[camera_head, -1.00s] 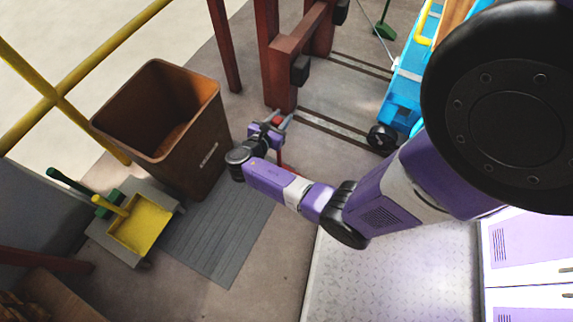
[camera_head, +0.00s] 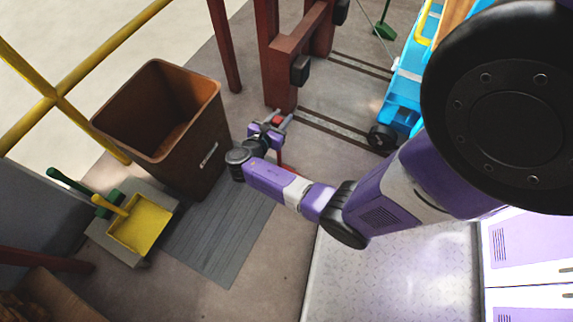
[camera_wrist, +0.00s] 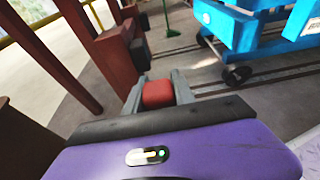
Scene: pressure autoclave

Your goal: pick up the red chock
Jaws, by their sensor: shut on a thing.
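The red chock (camera_wrist: 158,93) sits between the two grey fingers of my gripper (camera_wrist: 158,88) in the wrist view, with a finger on each side of it. In the head view a small red patch of the chock (camera_head: 277,120) shows at my gripper (camera_head: 279,125), low in front of the dark red frame post. My gripper is shut on the chock. Its lower part is hidden by the gripper body, and I cannot tell whether it touches the floor.
A brown bin (camera_head: 190,140) stands left of my gripper. A dark red frame (camera_head: 280,70) rises just behind it. A blue wheeled cart (camera_head: 405,95) stands on floor rails to the right. A yellow dustpan (camera_head: 140,224) lies at the left. Grey matting (camera_head: 222,240) covers floor nearby.

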